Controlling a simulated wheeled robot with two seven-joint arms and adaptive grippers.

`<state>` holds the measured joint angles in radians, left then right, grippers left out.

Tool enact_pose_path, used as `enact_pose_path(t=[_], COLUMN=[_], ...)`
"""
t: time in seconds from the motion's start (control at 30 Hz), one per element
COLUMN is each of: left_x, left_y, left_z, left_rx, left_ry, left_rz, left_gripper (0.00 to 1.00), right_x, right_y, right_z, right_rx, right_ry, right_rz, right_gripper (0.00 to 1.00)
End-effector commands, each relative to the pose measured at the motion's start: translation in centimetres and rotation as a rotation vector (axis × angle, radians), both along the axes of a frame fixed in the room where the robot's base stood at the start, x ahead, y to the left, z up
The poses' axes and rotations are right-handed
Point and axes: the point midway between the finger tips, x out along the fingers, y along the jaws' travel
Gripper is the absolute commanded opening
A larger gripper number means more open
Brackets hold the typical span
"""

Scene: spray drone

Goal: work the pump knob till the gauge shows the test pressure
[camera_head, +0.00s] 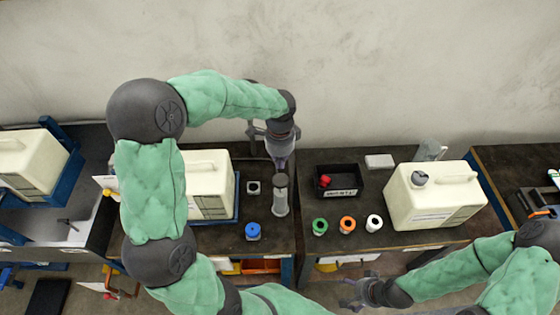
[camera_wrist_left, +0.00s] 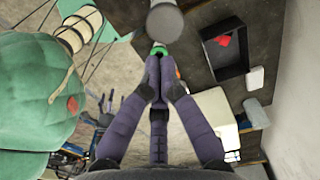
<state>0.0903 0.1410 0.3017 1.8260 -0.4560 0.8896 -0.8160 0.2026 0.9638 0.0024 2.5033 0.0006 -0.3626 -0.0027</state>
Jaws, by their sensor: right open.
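A grey upright cylinder (camera_head: 281,197) with a round top stands on the dark bench in the head view; it looks like the pump. Its round grey top also shows in the left wrist view (camera_wrist_left: 165,22). My left gripper (camera_head: 281,164) is just behind and above it. In the left wrist view my left gripper (camera_wrist_left: 158,66) has its fingertips together, with a green piece just beyond them; whether they touch it is unclear. My right gripper (camera_head: 360,292) is open and empty, low in front of the bench. I cannot make out a readable gauge.
A black box (camera_head: 353,194) with red pieces stands right of the cylinder. Green (camera_head: 319,227), orange (camera_head: 347,225) and white (camera_head: 374,223) rings lie before it. A cream tank (camera_head: 455,200) stands further right. A blue-capped item (camera_head: 253,231) is at the front edge.

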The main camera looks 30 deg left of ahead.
Motion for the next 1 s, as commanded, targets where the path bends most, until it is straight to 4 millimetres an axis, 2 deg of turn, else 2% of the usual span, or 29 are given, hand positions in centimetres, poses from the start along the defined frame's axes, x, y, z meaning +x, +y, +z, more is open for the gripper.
enact_pose_path(t=[0.37,0.63,1.0], left_x=[0.0,0.0,-0.1], left_y=[0.0,-0.2,-0.2], left_z=[0.2,5.1,5.3], left_rx=[0.001,-0.001,-0.001], left_ry=[-0.001,0.001,0.004], left_rz=[0.0,-0.001,-0.001], left_gripper=[0.0,0.0,0.0], right_x=[0.0,0.0,0.0], right_y=[0.0,0.0,0.0], right_z=[0.0,-0.2,-0.2], right_rx=[0.0,0.0,0.0], right_ry=[0.0,0.0,0.0], right_rz=[0.0,0.0,0.0], right_gripper=[0.8,0.8,0.8])
